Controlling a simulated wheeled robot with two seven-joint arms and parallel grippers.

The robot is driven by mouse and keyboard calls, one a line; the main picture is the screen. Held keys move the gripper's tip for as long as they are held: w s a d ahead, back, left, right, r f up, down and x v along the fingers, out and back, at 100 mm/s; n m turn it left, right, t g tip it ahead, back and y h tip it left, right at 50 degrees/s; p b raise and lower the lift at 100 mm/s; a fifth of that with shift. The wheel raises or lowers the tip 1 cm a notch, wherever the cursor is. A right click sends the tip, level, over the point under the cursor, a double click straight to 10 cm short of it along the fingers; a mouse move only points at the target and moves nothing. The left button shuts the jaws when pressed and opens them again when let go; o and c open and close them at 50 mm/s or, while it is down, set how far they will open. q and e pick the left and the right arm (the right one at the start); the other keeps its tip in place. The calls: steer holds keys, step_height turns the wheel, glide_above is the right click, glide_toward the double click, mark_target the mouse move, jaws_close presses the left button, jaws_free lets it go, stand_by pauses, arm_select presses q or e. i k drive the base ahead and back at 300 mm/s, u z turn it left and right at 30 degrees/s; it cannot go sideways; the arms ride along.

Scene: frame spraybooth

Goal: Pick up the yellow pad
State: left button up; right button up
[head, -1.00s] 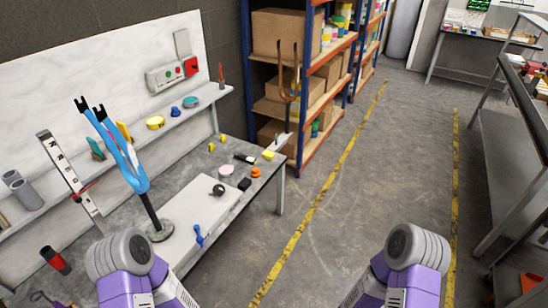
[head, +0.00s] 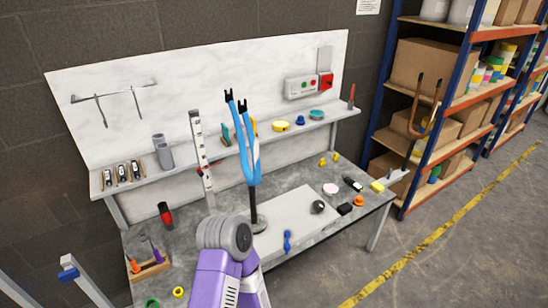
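A small yellow pad (head: 377,186) lies on the grey workbench (head: 372,206) close to its right end, beside a black-and-white item. Nothing covers it. My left arm shows at the bottom centre in front of the bench, as a purple link with a grey joint. Neither of my grippers is in view, so I cannot see their fingers or where they are relative to the pad.
An orange item (head: 359,201) and a black block (head: 345,209) lie near the pad. A shelf (head: 225,152) runs behind. Floor (head: 450,245) is free at right.

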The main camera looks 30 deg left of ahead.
mark_target(377, 187)
steer(key=u, duration=0.05)
steer(key=i, duration=2.5)
steer(key=z, duration=1)
steer(key=i, duration=0.4)
steer(key=u, duration=0.05)
